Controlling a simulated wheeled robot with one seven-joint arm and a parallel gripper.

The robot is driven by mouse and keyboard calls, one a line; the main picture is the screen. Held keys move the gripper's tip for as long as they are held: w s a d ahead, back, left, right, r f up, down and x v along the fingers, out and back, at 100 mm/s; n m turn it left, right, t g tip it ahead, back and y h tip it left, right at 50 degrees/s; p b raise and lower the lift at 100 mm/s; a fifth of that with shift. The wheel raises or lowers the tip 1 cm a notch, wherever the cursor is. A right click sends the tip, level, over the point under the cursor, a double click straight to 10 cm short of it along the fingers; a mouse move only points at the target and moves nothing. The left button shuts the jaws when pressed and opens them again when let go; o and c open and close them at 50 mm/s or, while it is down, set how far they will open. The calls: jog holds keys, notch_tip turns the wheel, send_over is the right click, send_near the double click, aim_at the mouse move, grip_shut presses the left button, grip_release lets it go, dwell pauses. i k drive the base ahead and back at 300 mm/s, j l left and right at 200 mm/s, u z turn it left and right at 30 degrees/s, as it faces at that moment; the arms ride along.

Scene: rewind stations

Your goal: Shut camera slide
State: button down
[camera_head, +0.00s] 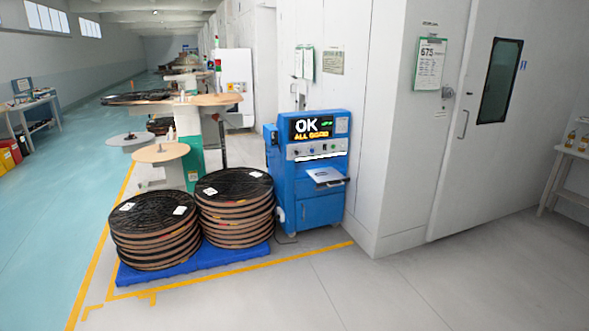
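A blue machine (312,208) stands against the white wall, near the middle of the head view. Its dark screen (319,126) reads "OK" and "ALL GOOD". Below the row of knobs, a pale flat slide-like tray (325,175) sticks out of its front. I cannot tell for sure that this is the camera slide, or how far out it is. My gripper is not in view.
Two stacks of dark reels (236,222) stand on a blue pallet (205,261), left of the machine. Yellow lines (235,270) mark the floor around it. The grey floor (380,285) in front is clear. A closed door (470,130) is to the right.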

aim_at(328, 175)
jog(key=i+j, duration=0.1)
jog(key=i, duration=0.55)
jog(key=i+j, duration=0.1)
jog(key=i, duration=0.6)
jog(key=i+j, duration=0.1)
jog(key=i, duration=0.55)
jog(key=i+l, duration=0.1)
jog(key=i, duration=1)
jog(key=i+l, duration=0.15)
jog(key=i, duration=0.9)
jog(key=i+l, duration=0.1)
jog(key=i, duration=1)
